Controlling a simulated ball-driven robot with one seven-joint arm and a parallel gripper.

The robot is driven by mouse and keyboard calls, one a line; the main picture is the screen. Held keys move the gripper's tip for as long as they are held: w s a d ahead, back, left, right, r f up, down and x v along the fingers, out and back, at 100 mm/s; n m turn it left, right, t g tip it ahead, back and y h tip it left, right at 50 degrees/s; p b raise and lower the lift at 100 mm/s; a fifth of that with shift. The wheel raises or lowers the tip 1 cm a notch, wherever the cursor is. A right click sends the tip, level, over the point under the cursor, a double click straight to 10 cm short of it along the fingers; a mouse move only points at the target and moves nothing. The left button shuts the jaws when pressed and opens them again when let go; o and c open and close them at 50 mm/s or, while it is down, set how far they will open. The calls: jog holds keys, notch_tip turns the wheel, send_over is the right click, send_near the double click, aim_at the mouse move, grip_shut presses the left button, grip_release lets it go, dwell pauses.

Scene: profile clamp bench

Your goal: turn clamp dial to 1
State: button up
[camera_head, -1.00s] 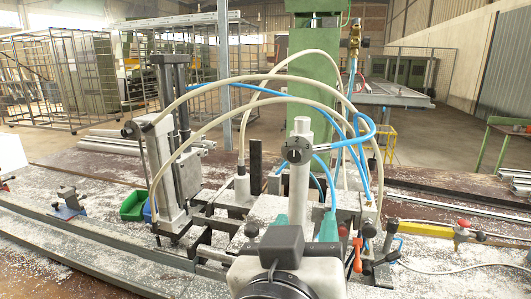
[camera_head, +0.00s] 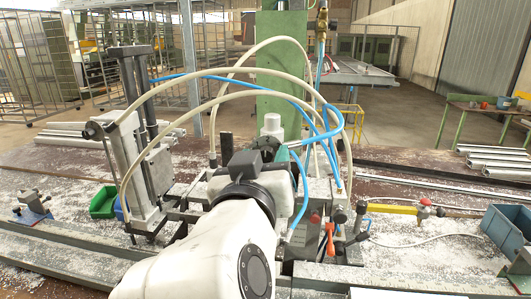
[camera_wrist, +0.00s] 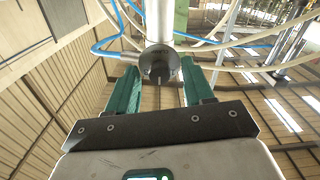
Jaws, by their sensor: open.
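The clamp dial (camera_wrist: 158,58) is a dark round disc with a small black knob at its lower middle, at the end of a pale cylinder in the wrist view. My gripper (camera_wrist: 160,68) is open, with a green finger on each side of the dial and a gap at each side. I cannot read any marking on the dial.
Cream and blue hoses loop around the post. A metal clamp column (camera_head: 124,150) stands left, a green bin (camera_head: 103,203) beside it. A red-orange lever (camera_head: 330,240), a yellow bar (camera_head: 392,209) and a blue-grey box (camera_head: 508,230) are to the right. Metal shavings cover the bench.

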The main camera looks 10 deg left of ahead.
jog(key=shift+w, duration=0.2)
grip_shut()
dwell(0.4)
